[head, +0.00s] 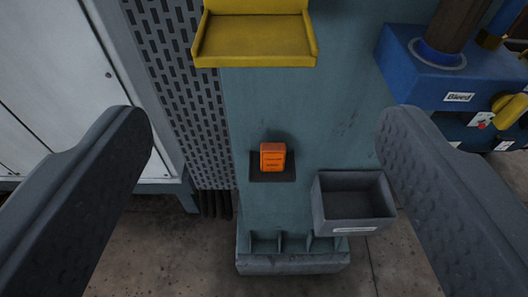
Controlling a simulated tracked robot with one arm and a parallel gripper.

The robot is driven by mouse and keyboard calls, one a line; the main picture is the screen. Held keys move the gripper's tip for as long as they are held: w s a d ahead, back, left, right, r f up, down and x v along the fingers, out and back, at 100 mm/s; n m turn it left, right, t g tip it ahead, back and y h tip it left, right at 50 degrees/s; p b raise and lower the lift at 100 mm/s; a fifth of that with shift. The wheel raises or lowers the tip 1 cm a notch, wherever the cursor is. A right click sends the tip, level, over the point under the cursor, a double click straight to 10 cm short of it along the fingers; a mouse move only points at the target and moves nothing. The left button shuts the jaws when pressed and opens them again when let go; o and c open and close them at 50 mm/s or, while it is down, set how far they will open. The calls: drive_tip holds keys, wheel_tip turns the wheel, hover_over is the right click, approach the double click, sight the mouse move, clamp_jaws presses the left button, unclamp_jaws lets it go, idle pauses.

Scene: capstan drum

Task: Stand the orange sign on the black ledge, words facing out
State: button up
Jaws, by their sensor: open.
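The orange sign (273,157) is a small block standing upright on the black ledge (258,178). Dark marks like lines of writing show on its front, facing out toward me; they are too small to read. The ledge juts from the front of a teal column. My gripper (264,135) is open, its two grey padded fingers wide apart at the left and right of the view. The sign lies between them in the picture, farther off, and neither finger touches it. Nothing is held.
A yellow tray (255,42) juts from the column above the ledge. A grey open bin (353,205) hangs at lower right of the sign. Blue equipment (425,65) with a yellow knob stands at right, a white cabinet (50,75) at left. Brown floor shows below.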

drive_tip(key=s+r, duration=0.4)
drive_tip(key=s, duration=0.1)
drive_tip(key=shift+a, duration=0.45)
drive_tip(key=shift+s, duration=0.1)
wheel_tip(320, 180, down, 6)
drive_tip(key=b, duration=0.5)
drive_tip(key=shift+r, duration=0.25)
